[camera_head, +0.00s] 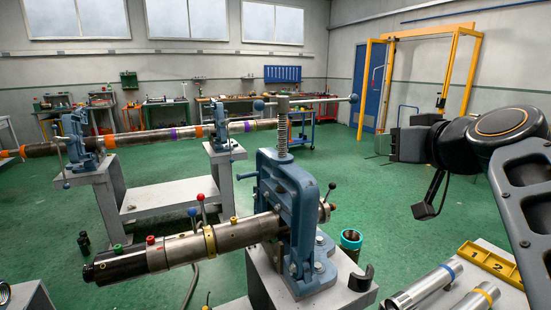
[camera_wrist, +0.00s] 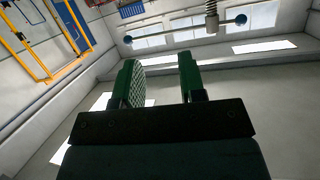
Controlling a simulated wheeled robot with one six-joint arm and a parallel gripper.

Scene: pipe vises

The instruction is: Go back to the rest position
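My gripper (camera_wrist: 160,80) is open in the wrist view, with two green-padded fingers apart and nothing between them. In the head view my arm comes in from the right, and the dark gripper end (camera_head: 405,143) hangs in the air right of the blue pipe vise (camera_head: 290,205). It touches nothing that I can see. The vise stands on a grey pedestal and is clamped around a steel pipe assembly (camera_head: 180,250) with coloured levers and knobs. The vise's screw and bar handle (camera_wrist: 212,18) show at the top of the wrist view.
A second long pipe (camera_head: 130,138) lies across two vises behind. At lower right are a yellow numbered rack (camera_head: 490,262), metal tubes (camera_head: 425,287) and a teal-rimmed cylinder (camera_head: 350,240). A yellow frame (camera_head: 462,75) stands at the back right. Green floor is open between.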

